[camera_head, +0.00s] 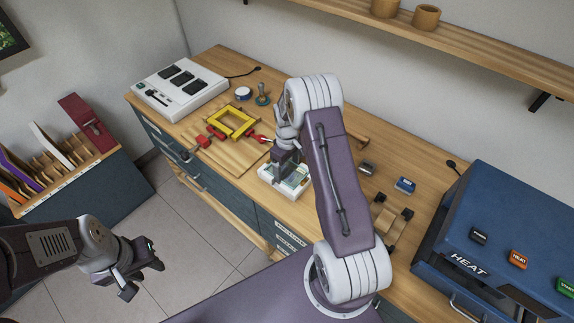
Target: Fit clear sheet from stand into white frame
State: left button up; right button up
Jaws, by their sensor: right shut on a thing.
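The white frame (265,176) lies near the front edge of the wooden bench, with something greenish inside it. My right gripper (284,178) points down right over it and hides part of it. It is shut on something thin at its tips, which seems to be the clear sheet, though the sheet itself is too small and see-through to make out. I cannot tell whether it rests in the frame or is just above it. A small wooden stand (390,224) with dark tops is to the right on the bench. My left gripper (143,274) is open and empty, over the floor.
A yellow square clamp frame (231,122) with red handles lies on a board to the left. A white device (180,86) is at the far left end. A blue heat press (505,240) fills the right end. Small blocks (404,185) lie between, beyond my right arm.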

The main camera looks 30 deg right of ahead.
jog(key=shift+f, duration=0.2)
dwell(0.7)
jog(key=o, duration=1.4)
notch_tip(320, 180, up, 8)
jog(key=p, duration=0.6)
jog(key=shift+r, duration=0.1)
